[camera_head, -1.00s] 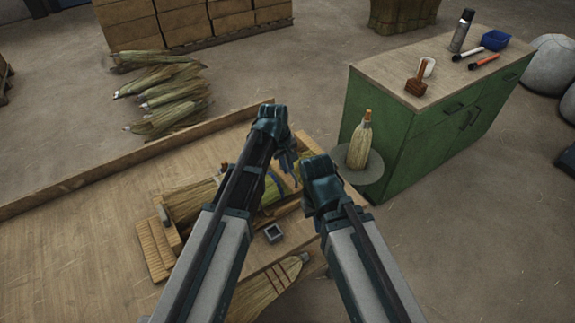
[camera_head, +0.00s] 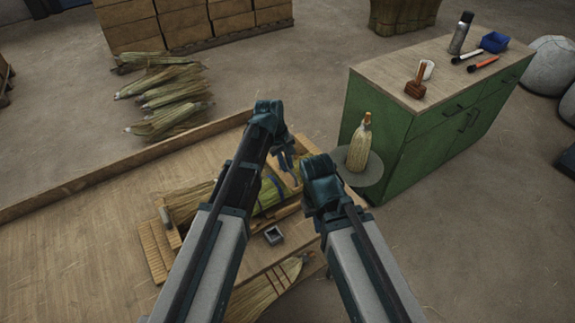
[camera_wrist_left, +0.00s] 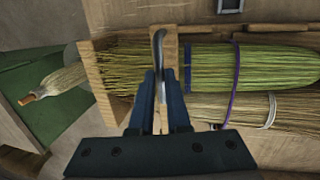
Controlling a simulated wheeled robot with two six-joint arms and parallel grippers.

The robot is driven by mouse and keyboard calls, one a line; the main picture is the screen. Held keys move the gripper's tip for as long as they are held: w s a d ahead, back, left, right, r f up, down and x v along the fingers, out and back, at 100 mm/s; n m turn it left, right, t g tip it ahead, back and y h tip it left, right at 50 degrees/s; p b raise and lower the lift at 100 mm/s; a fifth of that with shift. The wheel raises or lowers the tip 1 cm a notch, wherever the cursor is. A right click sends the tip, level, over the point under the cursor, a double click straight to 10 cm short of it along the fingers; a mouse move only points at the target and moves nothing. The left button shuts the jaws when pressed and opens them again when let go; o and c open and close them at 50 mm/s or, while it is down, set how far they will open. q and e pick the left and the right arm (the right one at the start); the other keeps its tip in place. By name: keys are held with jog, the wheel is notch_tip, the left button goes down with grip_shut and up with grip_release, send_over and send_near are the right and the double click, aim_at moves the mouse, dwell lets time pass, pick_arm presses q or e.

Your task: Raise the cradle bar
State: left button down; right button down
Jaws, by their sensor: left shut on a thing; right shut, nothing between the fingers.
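The cradle bar appears as a pale wooden strip (camera_wrist_left: 170,48) lying across a green-yellow straw bundle (camera_wrist_left: 262,68) in the left wrist view. A thin curved metal piece shows beside it.
A small grey square holder (camera_head: 273,235) sits on the bench (camera_head: 95,235) in front of the cradle. A green cabinet (camera_head: 400,130) with tools on top stands at right. An upright broom bundle (camera_head: 360,145) stands on a round grey plate beside it. The bench's left side is clear.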

pick_arm(q)
jog(key=shift+g+h, duration=0.6)
jog(key=shift+g, duration=0.3)
jog(key=w+r+p, duration=0.1)
jog(key=a+r+p, duration=0.1)
jog(key=r, duration=0.1)
jog(key=w+r+p, duration=0.1)
jog(key=shift+w+a+r, duration=0.25)
jog(key=shift+w+r, duration=0.1)
jog(key=shift+r, duration=0.05)
jog(key=w+a+r+g+h+p, duration=0.2)
jog(key=w+a+r+g, duration=0.1)
jog(key=w+r, duration=0.1)
jog(key=shift+a+r+n, duration=0.2)
jog(key=shift+r+n, duration=0.2)
jog(key=shift+r, duration=0.2)
jog(key=shift+w, duration=0.1)
